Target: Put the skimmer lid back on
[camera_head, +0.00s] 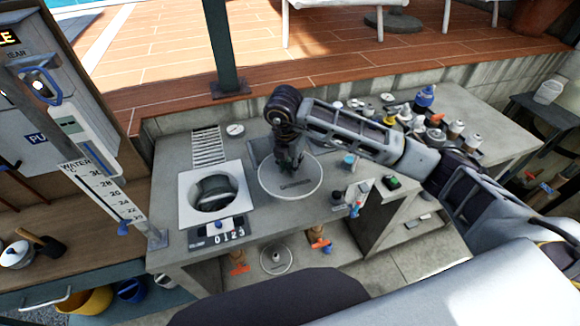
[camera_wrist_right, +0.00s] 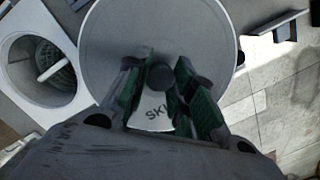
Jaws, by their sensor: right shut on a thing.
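The skimmer lid (camera_head: 299,190) is a round, light grey disc on the right of the skimmer opening in the head view. My right gripper (camera_head: 289,165) is above its middle, shut on the lid's knob. In the right wrist view the lid (camera_wrist_right: 150,30) fills the upper middle, with the dark knob between the fingers of my right gripper (camera_wrist_right: 162,80) and part of its lettering showing. The skimmer opening (camera_head: 214,192) is uncovered in a white square frame, with a basket inside. It also shows at the left of the wrist view (camera_wrist_right: 45,65). My left gripper is not in view.
A counter display (camera_head: 219,234) stands in front of the opening. A slotted grate (camera_head: 208,146) and a round gauge (camera_head: 235,129) lie behind it. A small blue cup (camera_head: 349,160) is right of the lid. Several bottles and fittings (camera_head: 430,120) crowd the bench's right end.

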